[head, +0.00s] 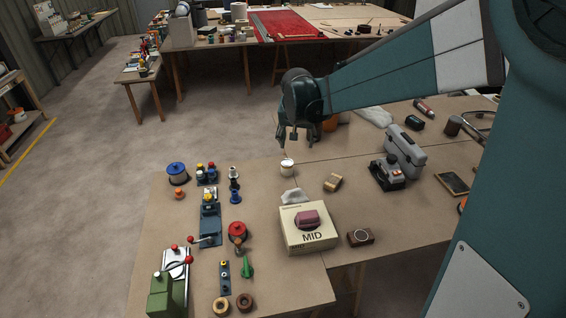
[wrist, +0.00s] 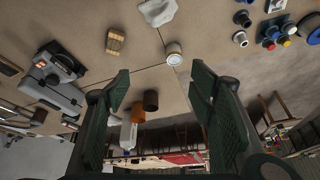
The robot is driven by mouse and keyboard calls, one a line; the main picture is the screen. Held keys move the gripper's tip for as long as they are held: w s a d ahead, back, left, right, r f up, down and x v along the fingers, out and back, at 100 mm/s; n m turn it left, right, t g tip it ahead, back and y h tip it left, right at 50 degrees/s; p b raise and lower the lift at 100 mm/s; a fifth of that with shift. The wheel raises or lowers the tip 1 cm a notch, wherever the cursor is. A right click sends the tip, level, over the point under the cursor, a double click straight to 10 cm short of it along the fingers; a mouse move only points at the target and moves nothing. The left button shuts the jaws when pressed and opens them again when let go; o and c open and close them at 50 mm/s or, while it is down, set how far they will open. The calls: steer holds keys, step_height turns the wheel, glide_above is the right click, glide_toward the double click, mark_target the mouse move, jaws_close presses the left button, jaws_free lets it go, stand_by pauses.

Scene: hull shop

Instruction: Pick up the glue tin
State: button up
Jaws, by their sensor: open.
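A small pale tin with a white top (head: 287,168), which looks like the glue tin, stands upright on the workbench (head: 262,185). In the wrist view the tin (wrist: 174,55) shows just beyond the fingertips, slightly right of the middle of the gap. My gripper (head: 294,141) hangs above and slightly behind the tin in the head view, apart from it. In the wrist view my gripper (wrist: 158,78) has its two dark fingers spread wide with nothing between them.
Spools and fittings (head: 234,185) stand left. An orange object (head: 330,124) is behind my gripper.

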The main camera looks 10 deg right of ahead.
steer(key=w+f+m, duration=0.1)
steer(key=w+f, duration=0.9)
steer(key=w, duration=0.1)
steer(key=m+g+h, duration=0.1)
steer(key=m, duration=0.1)
glide_above(287, 163)
steer(key=s+a, duration=0.2)
step_height(287, 163, down, 12)
steer(key=shift+s+d+f+b, duration=0.1)
steer(key=shift+f+b, duration=0.1)
steer(key=shift+b, duration=0.25)
steer(key=shift+x, duration=1.3)
steer(key=shift+f, duration=0.1)
steer(key=shift+b+x, duration=0.35)
steer(key=shift+x, duration=2.2)
steer(key=shift+d, duration=0.1)
steer(key=shift+s, duration=0.1)
